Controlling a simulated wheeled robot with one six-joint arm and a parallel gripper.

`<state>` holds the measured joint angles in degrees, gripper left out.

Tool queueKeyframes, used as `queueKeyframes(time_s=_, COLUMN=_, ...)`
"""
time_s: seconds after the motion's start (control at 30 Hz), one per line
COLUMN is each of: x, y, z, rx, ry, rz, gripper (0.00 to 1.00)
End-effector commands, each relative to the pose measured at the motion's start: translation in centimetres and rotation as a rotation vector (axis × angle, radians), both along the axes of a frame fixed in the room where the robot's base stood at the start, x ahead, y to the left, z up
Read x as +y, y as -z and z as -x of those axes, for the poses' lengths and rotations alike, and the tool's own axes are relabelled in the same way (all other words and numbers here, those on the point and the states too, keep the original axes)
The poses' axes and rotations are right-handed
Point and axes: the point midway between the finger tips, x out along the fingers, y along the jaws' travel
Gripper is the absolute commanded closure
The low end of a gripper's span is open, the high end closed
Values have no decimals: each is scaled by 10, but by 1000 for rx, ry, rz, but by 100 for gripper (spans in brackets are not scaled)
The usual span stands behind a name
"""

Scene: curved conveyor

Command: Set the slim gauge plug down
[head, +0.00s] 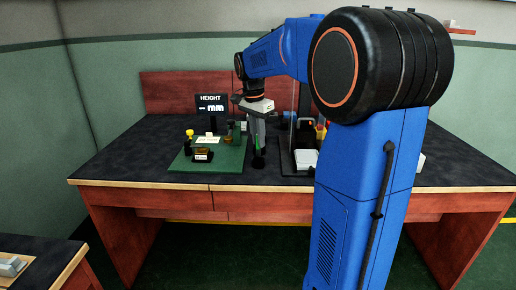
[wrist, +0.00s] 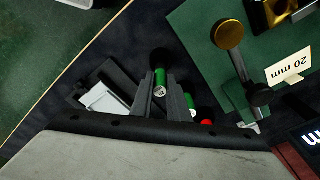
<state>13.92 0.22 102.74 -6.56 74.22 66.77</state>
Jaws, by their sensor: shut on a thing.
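The slim gauge plug (wrist: 160,77), green with a black end, is held between the two fingers of my gripper (wrist: 160,88) in the wrist view. In the head view my gripper (head: 258,137) points down over the dark worktop, between the green mat and the black tray. A dark round end shows below the fingers there, close to the worktop. I cannot tell whether it touches. The fingers hide part of the plug.
A green mat (head: 224,165) at left carries a yellow-knobbed stand, small parts and a "20 mm" card (wrist: 288,68). A height display (head: 212,106) stands behind.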

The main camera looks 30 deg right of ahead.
Motion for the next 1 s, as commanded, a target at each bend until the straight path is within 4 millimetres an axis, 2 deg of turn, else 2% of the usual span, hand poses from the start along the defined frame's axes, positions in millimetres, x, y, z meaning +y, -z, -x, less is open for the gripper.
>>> queueKeyframes(time_s=0.3, x=0, y=34, z=1, rx=1, ry=-1, rz=0, gripper=100)
queueKeyframes(time_s=0.7, x=0, y=39, z=0, rx=0, ry=-1, rz=0, gripper=100)
queueKeyframes(time_s=0.73, x=0, y=39, z=0, rx=0, ry=0, rz=0, gripper=81)
queueKeyframes(time_s=0.8, x=0, y=39, z=0, rx=0, ry=0, rz=0, gripper=67)
queueKeyframes(time_s=1.0, x=0, y=39, z=0, rx=0, ry=0, rz=0, gripper=67)
